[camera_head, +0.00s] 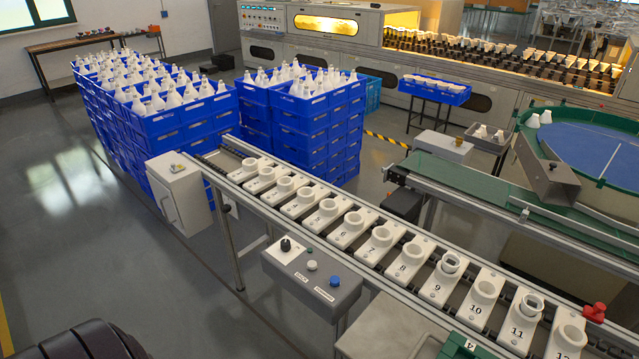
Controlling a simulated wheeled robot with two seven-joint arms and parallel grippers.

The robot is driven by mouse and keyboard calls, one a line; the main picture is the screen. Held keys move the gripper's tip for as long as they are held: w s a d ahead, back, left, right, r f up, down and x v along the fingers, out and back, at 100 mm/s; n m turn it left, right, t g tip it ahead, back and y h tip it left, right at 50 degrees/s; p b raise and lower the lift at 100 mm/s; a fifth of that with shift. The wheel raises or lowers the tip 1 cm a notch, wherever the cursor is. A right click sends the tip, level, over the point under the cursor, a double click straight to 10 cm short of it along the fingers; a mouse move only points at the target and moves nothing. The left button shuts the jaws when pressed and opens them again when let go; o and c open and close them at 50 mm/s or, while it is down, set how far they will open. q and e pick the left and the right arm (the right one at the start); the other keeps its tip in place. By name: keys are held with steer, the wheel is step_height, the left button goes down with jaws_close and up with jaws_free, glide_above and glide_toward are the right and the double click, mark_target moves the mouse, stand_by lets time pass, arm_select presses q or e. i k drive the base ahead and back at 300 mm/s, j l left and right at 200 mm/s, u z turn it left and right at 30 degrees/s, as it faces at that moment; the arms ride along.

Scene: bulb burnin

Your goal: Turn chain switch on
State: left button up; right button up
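A grey control box (314,295) is fixed to the near side of the chain conveyor (315,209). Its top carries a black rotary knob (286,244) on a white plate at the left end, probably the chain switch. I cannot tell the knob's position or read its markings. A small green button or lamp (309,250), a white button (312,265) and a blue button (335,281) are also on the box. The conveyor carries a row of numbered white holders, and at least holders 9 and 11 have something in the socket. Neither of my grippers is in view.
A red mushroom button (594,311) stands at the conveyor's right end. A pale cabinet (181,193) stands at its left end. Blue crates (190,120) of bulbs are stacked behind. A grey tabletop (390,328) is at the bottom. The floor at left is clear.

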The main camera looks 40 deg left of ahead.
mark_target(285, 245)
steer(key=u, duration=1.25)
